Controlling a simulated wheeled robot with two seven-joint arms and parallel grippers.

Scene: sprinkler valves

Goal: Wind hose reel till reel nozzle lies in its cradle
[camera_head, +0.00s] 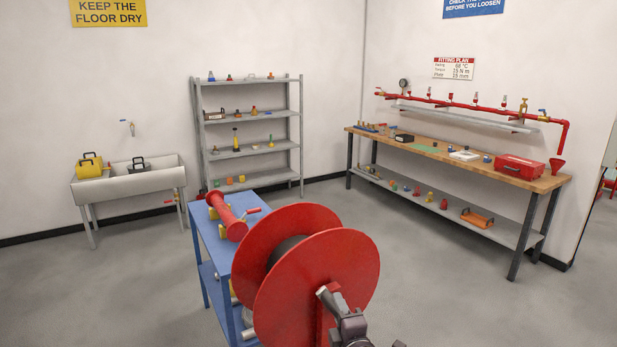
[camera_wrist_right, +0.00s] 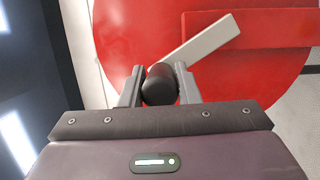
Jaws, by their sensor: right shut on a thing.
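The hose reel (camera_head: 345,250) has two big red discs with a dark wound drum (camera_head: 285,255) between them, and it stands close in front of me. My right gripper (camera_head: 342,312) is at the near disc. In the right wrist view, the right gripper (camera_wrist_right: 159,78) is shut on the black crank handle (camera_wrist_right: 160,88), one finger on each side. The pale grey crank arm (camera_wrist_right: 204,42) slants up to the right from the handle across the red disc. I cannot make out the reel nozzle or its cradle. My left gripper is not in view.
A blue cart (camera_head: 213,245) with a red spool-like part (camera_head: 227,216) stands just behind and left of the reel. A workbench (camera_head: 450,165) is at the right, shelves (camera_head: 247,150) and a sink (camera_head: 130,180) at the back. Grey floor (camera_head: 450,280) is free to the right.

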